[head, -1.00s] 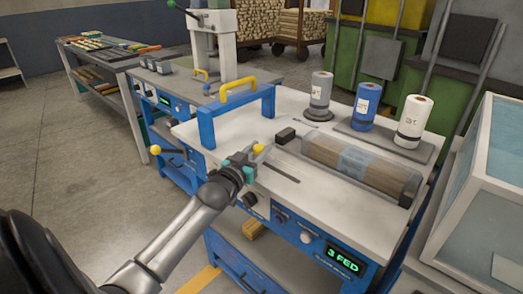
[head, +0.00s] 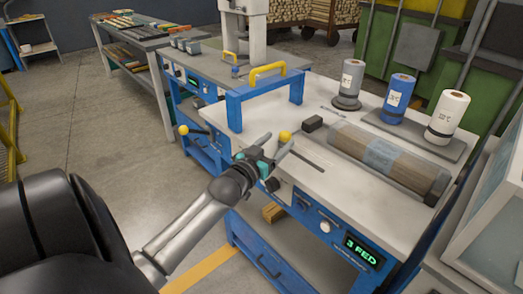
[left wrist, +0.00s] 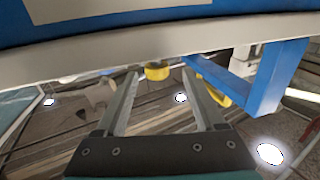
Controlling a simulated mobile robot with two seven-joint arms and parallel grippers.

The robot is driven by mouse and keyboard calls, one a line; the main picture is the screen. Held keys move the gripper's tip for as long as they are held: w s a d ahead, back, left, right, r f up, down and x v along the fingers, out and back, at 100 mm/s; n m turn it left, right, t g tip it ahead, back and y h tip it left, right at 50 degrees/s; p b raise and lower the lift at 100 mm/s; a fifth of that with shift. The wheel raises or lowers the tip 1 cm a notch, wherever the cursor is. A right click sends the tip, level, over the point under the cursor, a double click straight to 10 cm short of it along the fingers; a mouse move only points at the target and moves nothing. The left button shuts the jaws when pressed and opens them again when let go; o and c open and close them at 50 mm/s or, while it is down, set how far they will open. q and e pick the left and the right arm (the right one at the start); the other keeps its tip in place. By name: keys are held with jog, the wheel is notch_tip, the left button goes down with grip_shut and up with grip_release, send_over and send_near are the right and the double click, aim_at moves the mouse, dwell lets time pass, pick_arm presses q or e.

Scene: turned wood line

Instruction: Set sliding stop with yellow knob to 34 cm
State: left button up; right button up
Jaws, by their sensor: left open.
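The yellow knob (head: 285,136) of the sliding stop shows at the front left of the white-topped bench, near a dark slot (head: 311,160) in the bench top. My left gripper (head: 279,142) is open at the bench's front edge, its two fingers on either side of the knob in the picture. In the left wrist view, the knob (left wrist: 157,72) appears between the open fingertips, near their ends; I see no grip on it. The stop's body is mostly hidden and no scale reading is legible. My right gripper is out of view.
A blue frame with a yellow handle (head: 267,73) stands left of the knob. A dark block (head: 313,123) and a wrapped wood bundle (head: 388,160) lie behind and to the right. Another yellow-knobbed lever (head: 183,130) sticks out at left. A green display (head: 361,252) reads "3 FED".

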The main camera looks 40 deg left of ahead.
pick_arm(q)
jog(key=s+d+p, duration=0.1)
jog(key=s, duration=0.6)
jog(key=shift+s+d+p, duration=0.15)
jog(key=shift+s+p, duration=0.2)
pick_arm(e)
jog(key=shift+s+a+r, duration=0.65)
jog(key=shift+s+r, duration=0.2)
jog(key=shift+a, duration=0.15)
